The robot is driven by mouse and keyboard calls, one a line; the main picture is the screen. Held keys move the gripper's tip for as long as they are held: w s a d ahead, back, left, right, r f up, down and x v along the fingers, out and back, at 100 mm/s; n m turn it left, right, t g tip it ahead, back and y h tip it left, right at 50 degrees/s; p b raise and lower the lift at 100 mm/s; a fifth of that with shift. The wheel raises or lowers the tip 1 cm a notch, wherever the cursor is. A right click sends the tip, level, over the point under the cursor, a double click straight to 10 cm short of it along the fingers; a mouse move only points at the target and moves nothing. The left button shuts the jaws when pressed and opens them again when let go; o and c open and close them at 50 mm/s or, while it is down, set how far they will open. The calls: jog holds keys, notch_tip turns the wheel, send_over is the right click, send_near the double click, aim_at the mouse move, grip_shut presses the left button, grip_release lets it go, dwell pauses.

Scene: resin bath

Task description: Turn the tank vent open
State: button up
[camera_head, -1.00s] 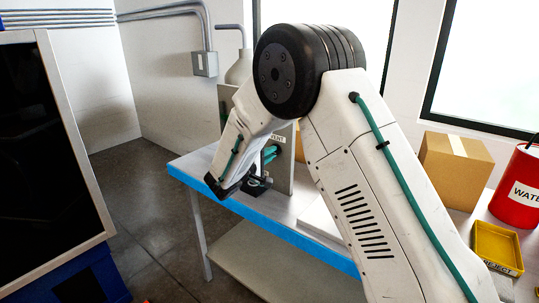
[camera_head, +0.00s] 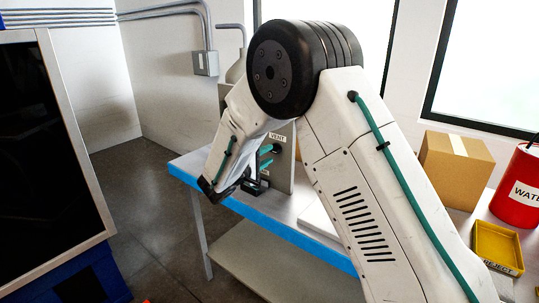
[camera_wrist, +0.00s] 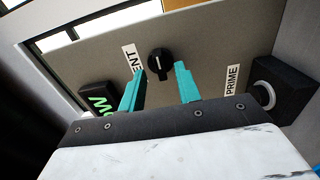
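The tank vent is a round black knob (camera_wrist: 160,62) on a grey panel (camera_wrist: 215,45), beside a white label (camera_wrist: 131,62) whose visible letters end in "ENT". In the head view the "VENT" label (camera_head: 277,136) shows on the panel's face, and the knob cannot be made out. My gripper (camera_wrist: 161,74) is open, with its two teal fingers apart. In the wrist view the knob appears between and just beyond the fingertips, and no contact is visible. In the head view my gripper (camera_head: 272,156) is close in front of the panel.
A "PRIME" label (camera_wrist: 232,80) and a black-housed round button (camera_wrist: 266,94) are right of the knob. A black display with green letters (camera_wrist: 100,100) is left. The blue-edged bench (camera_head: 290,237) carries the panel. A carton (camera_head: 452,170), red container (camera_head: 520,190) and yellow tray (camera_head: 497,247) are right.

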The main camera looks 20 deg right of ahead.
jog(key=shift+v, duration=2.7)
jog(key=s+d+g+y, duration=0.1)
jog(key=s+d+g, duration=0.25)
jog(key=s, duration=0.35)
jog(key=s+d+m+g+y, duration=0.1)
jog(key=s+d+g, duration=0.25)
jog(key=s, duration=0.25)
jog(key=s+d+g+y, duration=0.2)
jog(key=s+g, duration=0.2)
jog(key=s, duration=0.3)
jog(key=s+r+m+t+y, duration=0.1)
jog(key=s+r+m+y, duration=0.2)
jog(key=s, duration=0.9)
jog(key=s+r+m+y, duration=0.3)
jog(key=s+r+y, duration=0.2)
jog(key=s, duration=0.6)
jog(key=shift+s+d+r+t+y, duration=0.2)
jog(key=shift+s+d+t+y, duration=0.25)
jog(key=shift+y, duration=0.85)
